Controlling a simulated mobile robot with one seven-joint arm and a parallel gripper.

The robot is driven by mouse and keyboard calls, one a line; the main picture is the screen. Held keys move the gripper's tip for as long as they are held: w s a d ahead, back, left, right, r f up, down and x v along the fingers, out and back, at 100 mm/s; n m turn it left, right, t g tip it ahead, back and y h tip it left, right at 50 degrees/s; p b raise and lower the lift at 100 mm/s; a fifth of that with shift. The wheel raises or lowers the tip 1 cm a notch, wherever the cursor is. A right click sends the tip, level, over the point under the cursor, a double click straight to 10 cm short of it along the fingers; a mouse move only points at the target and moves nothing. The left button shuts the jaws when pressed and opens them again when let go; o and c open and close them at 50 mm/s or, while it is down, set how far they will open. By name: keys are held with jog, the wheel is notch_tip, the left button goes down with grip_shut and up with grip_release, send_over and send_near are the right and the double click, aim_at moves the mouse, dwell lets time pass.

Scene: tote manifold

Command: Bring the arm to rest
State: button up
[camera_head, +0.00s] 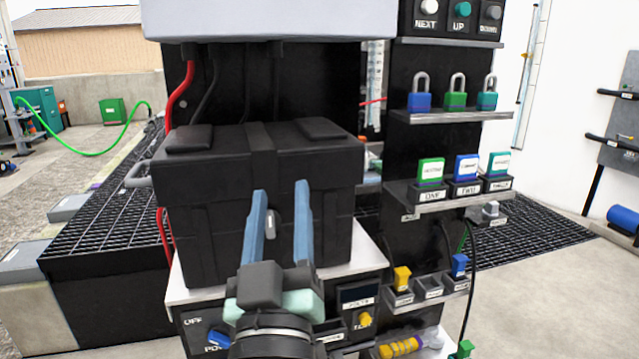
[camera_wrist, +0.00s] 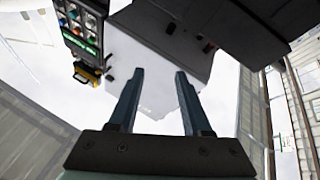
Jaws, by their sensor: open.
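My gripper (camera_head: 278,222) is in the lower middle of the head view, with two blue-grey fingers pointing up and away. The fingers stand apart with nothing held between them. They are in front of a black lidded tote (camera_head: 240,215), and a small grey latch on its front shows between them. I cannot tell how far the fingertips are from the tote. In the wrist view the gripper (camera_wrist: 159,75) is also open, with a pale grey surface beyond the fingertips.
The tote rests on a white shelf (camera_head: 215,290) with a control panel below. At right, a black rack has shelves with several padlocks (camera_head: 456,92) and labelled blocks (camera_head: 466,167). Dark grating (camera_head: 100,225) lies at left. Open concrete floor (camera_head: 545,300) is at lower right.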

jog(key=s+d+r+m+t, duration=0.2)
jog(key=s+r, duration=0.4)
jog(key=r, duration=0.4)
jog(key=s+d+r+m+t, duration=0.2)
jog(key=s+d+r, duration=0.1)
jog(key=s+r, duration=0.55)
notch_tip(320, 180, up, 31)
jog(key=w+p, duration=0.2)
jog(key=p, duration=2.8)
jog(key=shift+a+f+h, duration=0.15)
jog(key=shift+a+h, duration=0.2)
jog(key=shift+h, duration=0.05)
